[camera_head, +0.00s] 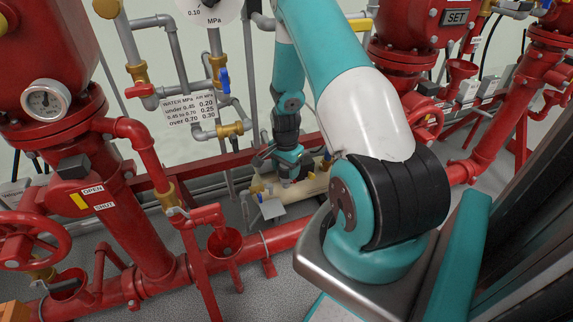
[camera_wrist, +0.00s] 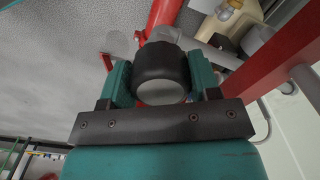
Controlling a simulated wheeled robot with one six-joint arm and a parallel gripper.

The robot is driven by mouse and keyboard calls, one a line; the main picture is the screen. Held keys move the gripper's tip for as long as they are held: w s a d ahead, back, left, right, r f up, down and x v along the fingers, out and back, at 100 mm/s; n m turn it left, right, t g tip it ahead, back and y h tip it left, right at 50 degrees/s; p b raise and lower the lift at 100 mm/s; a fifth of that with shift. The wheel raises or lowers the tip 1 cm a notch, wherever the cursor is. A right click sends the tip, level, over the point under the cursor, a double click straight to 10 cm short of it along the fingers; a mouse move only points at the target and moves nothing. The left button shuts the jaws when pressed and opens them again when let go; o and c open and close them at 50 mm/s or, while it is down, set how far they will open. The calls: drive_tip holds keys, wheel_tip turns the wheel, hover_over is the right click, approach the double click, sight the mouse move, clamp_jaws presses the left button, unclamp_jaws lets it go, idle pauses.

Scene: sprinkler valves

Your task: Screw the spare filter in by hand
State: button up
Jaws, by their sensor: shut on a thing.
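My gripper (camera_wrist: 161,82) is shut on a short round part with a black ribbed band and a grey end face, which I take to be the spare filter (camera_wrist: 160,62). One teal finger is on each side of it in the wrist view. A grey piece shows just beyond it; I cannot tell whether the two touch or are threaded together. In the head view my gripper (camera_head: 289,160) is low behind my arm, just above a cream horizontal pipe (camera_head: 308,186) with brass fittings (camera_head: 262,188). The filter is too small to make out there.
A red beam (camera_wrist: 272,72) crosses close on the right in the wrist view. Red valve risers, a handwheel (camera_head: 30,242) and a red funnel (camera_head: 224,242) stand at the left in the head view. Thin grey pipes with a blue-handled valve (camera_head: 224,80) rise behind. Grey floor is open below.

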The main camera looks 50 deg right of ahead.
drive_tip(key=m+p, duration=0.1)
drive_tip(key=m, duration=1)
drive_tip(key=shift+d, duration=0.1)
drive_tip(key=o, duration=1.1)
wheel_tip(320, 180, up, 8)
drive_tip(key=shift+f+p, duration=0.25)
drive_tip(key=shift+p, duration=0.35)
